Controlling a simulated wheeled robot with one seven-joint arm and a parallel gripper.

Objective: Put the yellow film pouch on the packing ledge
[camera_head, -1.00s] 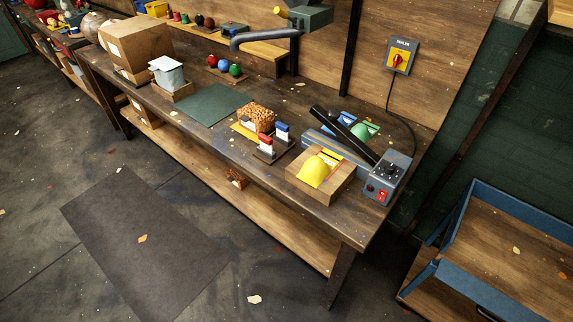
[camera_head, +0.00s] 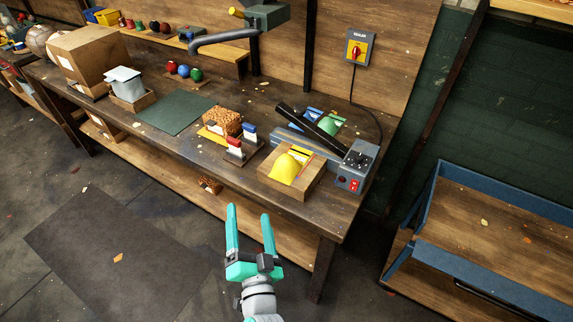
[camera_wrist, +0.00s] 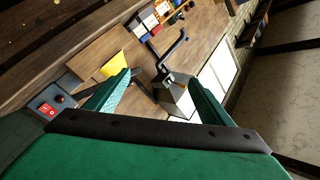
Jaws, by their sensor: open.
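A yellow film pouch (camera_head: 284,169) sits in an open wooden tray (camera_head: 305,186) near the right end of the workbench, in the head view. Yellow also shows near the left finger in the wrist view (camera_wrist: 115,66). A raised wooden ledge (camera_head: 226,63) runs along the back of the bench and looks like the packing ledge; I cannot be sure. My gripper (camera_head: 249,211) is open and empty, in front of the bench's front edge, nearer to me than the pouch. Its two green fingers stand well apart in the wrist view (camera_wrist: 158,76).
A grey sealer with a dark raised bar (camera_head: 310,120) and control box (camera_head: 356,166) stands beside the tray. Red, white and blue bottles (camera_head: 240,143) stand left of it. A green mat (camera_head: 175,112) is bare. A blue-framed cart (camera_head: 500,215) stands right.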

